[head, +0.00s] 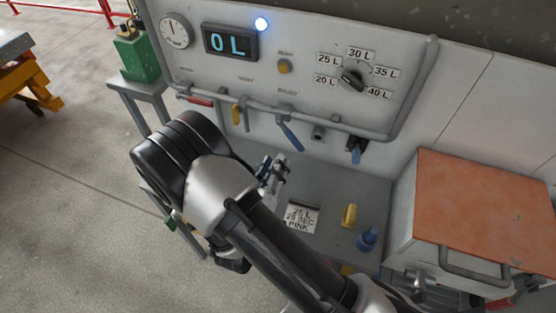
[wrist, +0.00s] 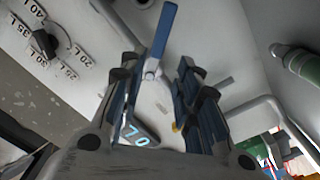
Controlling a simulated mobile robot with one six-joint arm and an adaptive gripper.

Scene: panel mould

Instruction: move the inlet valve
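A blue lever handle (head: 290,135) hangs tilted from the pipe on the lower front of the grey panel; the small label above it is too blurred to read surely. It appears to be the inlet valve. In the wrist view the blue lever (wrist: 163,32) and its light pivot show beyond my fingers, in the gap between them. My gripper (head: 272,172) is below the lever in the head view, apart from it. In the wrist view my gripper (wrist: 157,63) is open and empty, one finger on each side.
A red handle (head: 200,101) and a yellow handle (head: 236,115) are left on the pipe. A dial (head: 353,78) is at upper right. The display (head: 230,42) reads 0 L. A card (head: 302,214) and blue bottle (head: 367,239) are below, beside an orange-topped box (head: 485,205).

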